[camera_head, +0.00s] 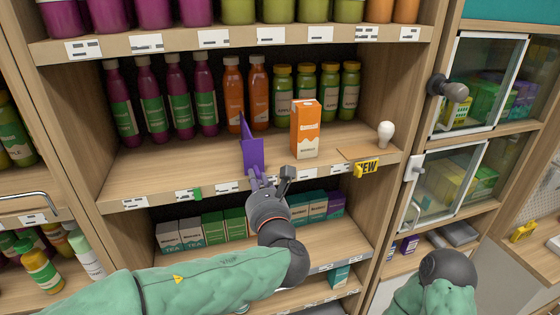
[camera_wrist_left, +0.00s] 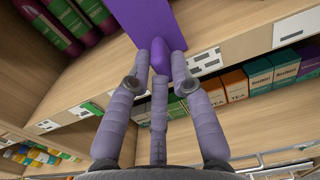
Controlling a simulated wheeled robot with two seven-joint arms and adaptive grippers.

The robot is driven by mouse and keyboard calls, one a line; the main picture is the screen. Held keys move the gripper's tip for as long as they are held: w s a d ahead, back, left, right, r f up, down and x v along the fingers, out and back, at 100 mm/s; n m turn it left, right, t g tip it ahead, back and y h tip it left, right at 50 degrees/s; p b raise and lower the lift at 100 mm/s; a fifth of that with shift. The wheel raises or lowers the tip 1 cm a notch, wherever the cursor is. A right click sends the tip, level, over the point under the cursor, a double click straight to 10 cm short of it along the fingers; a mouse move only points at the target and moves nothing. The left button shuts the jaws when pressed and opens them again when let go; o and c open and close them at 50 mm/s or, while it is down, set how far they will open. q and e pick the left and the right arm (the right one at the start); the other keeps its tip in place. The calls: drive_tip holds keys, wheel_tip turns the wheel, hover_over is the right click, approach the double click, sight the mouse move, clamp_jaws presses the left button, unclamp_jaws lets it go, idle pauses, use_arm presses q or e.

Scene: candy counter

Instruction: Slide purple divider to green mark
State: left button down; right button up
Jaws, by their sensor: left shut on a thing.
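The purple divider (camera_head: 252,147) stands upright on the middle shelf at its front edge, left of the orange carton. My left gripper (camera_head: 259,183) is shut on the divider's front tab. In the left wrist view, the fingers (camera_wrist_left: 158,65) close around the tab, and the purple panel (camera_wrist_left: 140,22) rises behind it. The green mark (camera_head: 197,193) is on the shelf's front edge, left of the divider and apart from it. It also shows in the left wrist view (camera_wrist_left: 92,108). My right gripper is not in view.
Purple bottles (camera_head: 180,100) and orange bottles (camera_head: 245,95) stand at the back of the shelf. An orange carton (camera_head: 306,130) stands right of the divider, with a white bulb-shaped item (camera_head: 385,134) further right. The shelf front left of the divider is bare.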

use_arm(q)
drive_tip(key=shift+s+a+r+b, duration=0.2)
drive_tip(key=shift+a+r, duration=0.05)
drive_tip(key=shift+a, duration=0.45)
drive_tip(key=shift+s+a+r+b, duration=0.15)
drive_tip(key=shift+a+r, duration=0.05)
drive_tip(key=shift+a, duration=0.45)
drive_tip(key=shift+s+a+r+b, duration=0.2)
drive_tip(key=shift+a+r, duration=0.05)
drive_tip(key=shift+a, duration=0.45)
drive_tip(key=shift+s+a+b, duration=0.3)
drive_tip(key=shift+a, duration=0.8)
drive_tip(key=shift+s+a+b, duration=0.3)
drive_tip(key=shift+a+b, duration=0.05)
drive_tip(key=shift+a, duration=0.55)
drive_tip(key=shift+s+a+b, duration=0.35)
drive_tip(key=shift+a, duration=0.55)
drive_tip(key=shift+s+a+b, duration=0.3)
drive_tip(key=shift+a+b, duration=0.05)
drive_tip(key=shift+a, duration=0.7)
drive_tip(key=shift+s+a+b, duration=0.2)
drive_tip(key=shift+a, duration=0.35)
drive_tip(key=shift+s+a+b, duration=0.2)
drive_tip(key=shift+a, duration=0.3)
drive_tip(key=c, duration=1.5)
unclamp_jaws()
drive_tip(key=shift+o, duration=0.5)
drive_tip(key=shift+f, duration=0.2)
